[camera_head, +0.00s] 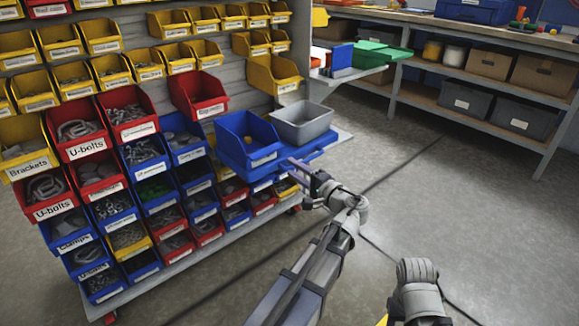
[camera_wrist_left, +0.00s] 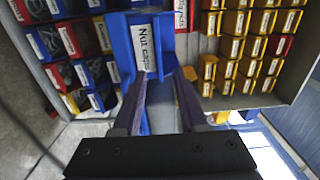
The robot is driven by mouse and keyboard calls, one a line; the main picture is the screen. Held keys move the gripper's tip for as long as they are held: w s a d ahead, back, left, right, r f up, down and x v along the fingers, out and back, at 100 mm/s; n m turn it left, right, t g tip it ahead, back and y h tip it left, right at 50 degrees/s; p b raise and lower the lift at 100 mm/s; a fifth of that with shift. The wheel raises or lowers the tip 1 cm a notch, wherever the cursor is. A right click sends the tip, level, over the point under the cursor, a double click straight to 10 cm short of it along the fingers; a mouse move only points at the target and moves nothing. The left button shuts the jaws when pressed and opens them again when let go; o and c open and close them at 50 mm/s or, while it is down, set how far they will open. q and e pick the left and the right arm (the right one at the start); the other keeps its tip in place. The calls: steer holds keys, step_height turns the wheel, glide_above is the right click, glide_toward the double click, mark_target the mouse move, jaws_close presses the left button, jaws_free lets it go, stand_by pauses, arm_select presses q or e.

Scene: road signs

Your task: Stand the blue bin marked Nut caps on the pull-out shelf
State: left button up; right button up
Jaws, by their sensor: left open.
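The blue Nut caps bin (camera_head: 246,137) is at the right end of the bin rack in the head view, upright beside a grey bin (camera_head: 302,123). It appears to rest on the blue pull-out shelf (camera_head: 318,147), though its underside is hidden. Its white label faces my left wrist camera, where the bin (camera_wrist_left: 144,47) reads "Nut caps". My left gripper (camera_head: 297,172) is open at the shelf's front edge, close to the bin. In the left wrist view the gripper (camera_wrist_left: 161,80) has its fingers apart, with blue surface between them. My right gripper's fingers are not visible.
Yellow, red and blue bins with small parts fill the rack (camera_head: 215,54) to the left and behind. A workbench (camera_head: 470,35) with boxes stands at the back right. A small side shelf (camera_head: 345,73) holds a green bin (camera_head: 385,54). The floor (camera_head: 450,190) at right is clear.

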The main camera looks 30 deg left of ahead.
arm_select(q)
steer(key=s+d+f+n+g+h, duration=0.1)
steer(key=s+d+f+g+h, duration=0.1)
steer(key=s+d+f+h, duration=0.4)
steer(key=s+d+f+g+h, duration=0.1)
steer(key=s+d+f, duration=0.25)
steer(key=f, duration=0.45)
steer(key=s+d+f+g+h, duration=0.2)
steer(key=s+d+f+h, duration=0.2)
steer(key=s+d, duration=0.2)
steer(key=s+d+f+g+h, duration=0.2)
steer(key=s+d+f+h, duration=0.2)
steer(key=d, duration=0.7)
steer(key=shift+s, duration=0.9)
